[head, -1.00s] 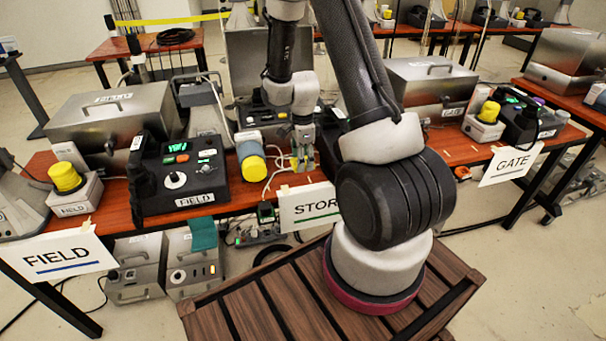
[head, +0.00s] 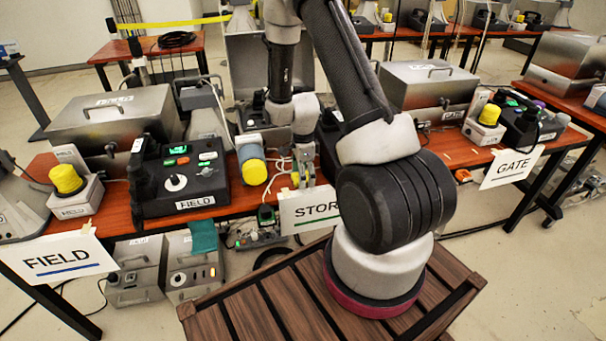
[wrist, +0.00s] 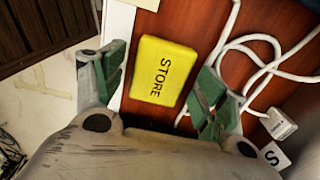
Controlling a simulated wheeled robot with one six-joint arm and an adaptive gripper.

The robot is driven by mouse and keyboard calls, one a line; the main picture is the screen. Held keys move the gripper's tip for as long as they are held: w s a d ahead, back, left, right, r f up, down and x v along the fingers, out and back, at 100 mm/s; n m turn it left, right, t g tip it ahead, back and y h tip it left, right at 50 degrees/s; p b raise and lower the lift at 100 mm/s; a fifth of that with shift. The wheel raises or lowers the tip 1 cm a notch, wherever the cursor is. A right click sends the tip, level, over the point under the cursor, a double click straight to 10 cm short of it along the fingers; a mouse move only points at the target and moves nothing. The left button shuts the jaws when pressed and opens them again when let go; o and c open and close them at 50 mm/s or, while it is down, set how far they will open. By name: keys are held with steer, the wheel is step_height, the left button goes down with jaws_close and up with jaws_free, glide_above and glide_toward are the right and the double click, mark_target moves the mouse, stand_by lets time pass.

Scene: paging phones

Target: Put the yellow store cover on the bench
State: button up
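The yellow cover marked STORE (wrist: 170,55) lies on the red-brown bench (wrist: 208,20), close to its front edge, in the wrist view. My gripper (wrist: 160,66) has its green-padded fingers apart, one on either side of the cover, with a visible gap on both sides. The gripper is open and holds nothing. In the head view my gripper (head: 303,175) is low over the bench, behind the white STORE sign (head: 309,209). Only a small yellow patch shows between the fingers there, so the cover is mostly hidden.
White cables (wrist: 255,55) with a plug lie right of the cover in the wrist view. A yellow-ended cylinder (head: 252,165) and the FIELD phone (head: 180,185) are left of my gripper. The GATE station (head: 486,125) is at the right. My arm hides part of the bench.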

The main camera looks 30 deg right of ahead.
steer(key=shift+r, duration=0.1)
steer(key=s+a+r+n+t, duration=0.1)
steer(key=s+r+n, duration=0.25)
steer(key=r, duration=0.95)
steer(key=s+a+r+n+t, duration=0.15)
steer(key=r+n, duration=0.25)
steer(key=r, duration=1)
steer(key=s+a+r+n+t, duration=0.1)
steer(key=s+r+n, duration=0.5)
steer(key=s, duration=0.3)
steer(key=s+a+r+n, duration=0.1)
steer(key=s+r+n, duration=0.4)
steer(key=s+n, duration=0.2)
steer(key=s, duration=0.2)
steer(key=shift+s+a+r+n+t, duration=0.3)
steer(key=shift+s+r+n+t, duration=0.05)
steer(key=shift+s, duration=0.05)
